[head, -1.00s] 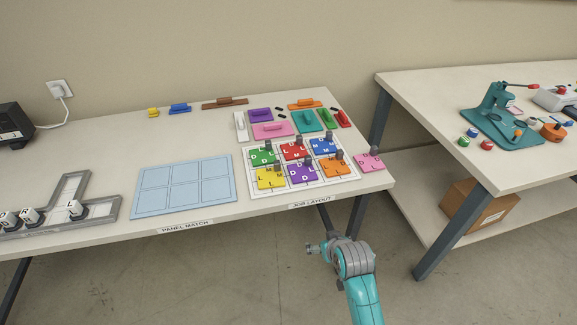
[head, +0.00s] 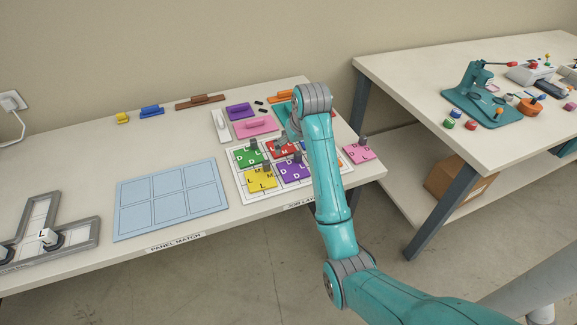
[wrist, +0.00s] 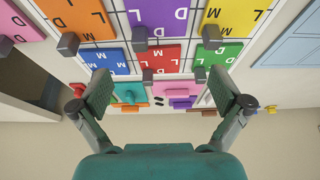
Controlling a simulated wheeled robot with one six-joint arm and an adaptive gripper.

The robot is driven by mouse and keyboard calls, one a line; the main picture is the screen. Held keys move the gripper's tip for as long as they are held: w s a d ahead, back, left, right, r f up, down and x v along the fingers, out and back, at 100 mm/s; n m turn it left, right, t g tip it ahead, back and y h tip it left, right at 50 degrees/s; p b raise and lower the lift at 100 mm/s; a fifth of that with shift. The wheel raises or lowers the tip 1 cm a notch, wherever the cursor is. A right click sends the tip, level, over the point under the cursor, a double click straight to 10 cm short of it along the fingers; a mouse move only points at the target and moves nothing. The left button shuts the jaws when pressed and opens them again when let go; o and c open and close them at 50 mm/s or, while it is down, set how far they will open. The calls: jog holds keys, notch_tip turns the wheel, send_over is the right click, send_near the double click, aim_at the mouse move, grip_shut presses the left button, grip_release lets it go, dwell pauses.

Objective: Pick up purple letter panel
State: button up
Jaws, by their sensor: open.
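The purple letter panel (head: 296,172) lies in the front row of the white job layout board (head: 238,187), right of the yellow panel (head: 261,181). In the wrist view the purple panel (wrist: 163,15) shows at the top middle with D letters and a dark grey knob at its edge. My gripper (wrist: 160,92) is open and empty, its fingers spread wide above the back side of the board. The red panel (wrist: 162,57) lies between the fingers and the purple panel in that view. In the head view my arm hides the board's right part.
Green (head: 248,156), blue (wrist: 106,60) and orange (wrist: 76,16) panels crowd around, each with an upright knob. A pink panel (head: 359,152) sits right of the board. Handled blocks stand behind it. The pale blue mat (head: 171,198) to the left is empty.

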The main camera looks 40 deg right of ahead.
aim_at(289, 162)
jog(key=x, duration=1)
jog(key=shift+s+d+f, duration=0.1)
jog(key=shift+f, duration=0.1)
jog(key=shift+c, duration=0.3)
